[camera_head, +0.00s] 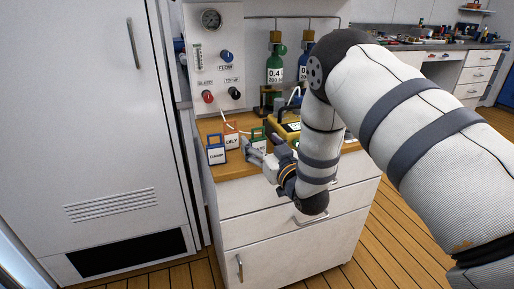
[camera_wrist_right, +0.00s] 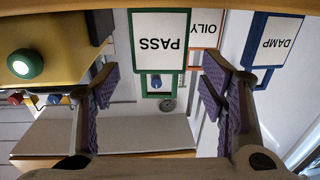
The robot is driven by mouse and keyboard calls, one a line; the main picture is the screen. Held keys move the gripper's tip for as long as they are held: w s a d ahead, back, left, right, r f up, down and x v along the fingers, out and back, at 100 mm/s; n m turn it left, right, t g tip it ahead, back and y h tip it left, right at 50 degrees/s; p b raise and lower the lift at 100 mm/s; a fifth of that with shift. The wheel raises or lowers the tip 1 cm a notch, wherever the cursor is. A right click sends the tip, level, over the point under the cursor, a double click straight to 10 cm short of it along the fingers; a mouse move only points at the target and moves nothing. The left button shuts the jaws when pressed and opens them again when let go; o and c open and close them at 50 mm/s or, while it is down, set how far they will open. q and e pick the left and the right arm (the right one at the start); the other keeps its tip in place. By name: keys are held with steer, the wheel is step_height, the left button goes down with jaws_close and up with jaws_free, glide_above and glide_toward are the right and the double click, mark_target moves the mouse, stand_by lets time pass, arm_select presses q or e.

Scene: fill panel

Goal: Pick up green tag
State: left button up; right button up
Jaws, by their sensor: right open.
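The green tag (camera_head: 258,134) stands on the wooden counter top, partly hidden by my right gripper in the head view. In the right wrist view, the green tag (camera_wrist_right: 160,42) reads PASS upside down. My right gripper (camera_head: 254,153) is open, and its purple-padded fingers (camera_wrist_right: 160,82) lie on either side of the tag's lower picture edge with gaps on both sides. I cannot tell whether they touch it. My left gripper is not in view.
An orange OILY tag (camera_head: 231,141) and a blue DAMP tag (camera_head: 215,154) stand left of the green one. A yellow case (camera_head: 285,127) is close on the right. Behind are a gauge panel (camera_head: 216,60) and a green cylinder (camera_head: 275,70).

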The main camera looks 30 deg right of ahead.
steer(key=w, duration=0.2)
steer(key=shift+w+d+f, duration=0.15)
steer(key=shift+w+d, duration=0.1)
steer(key=shift+w, duration=0.1)
steer(key=c, duration=1.1)
steer(key=shift+o, duration=0.2)
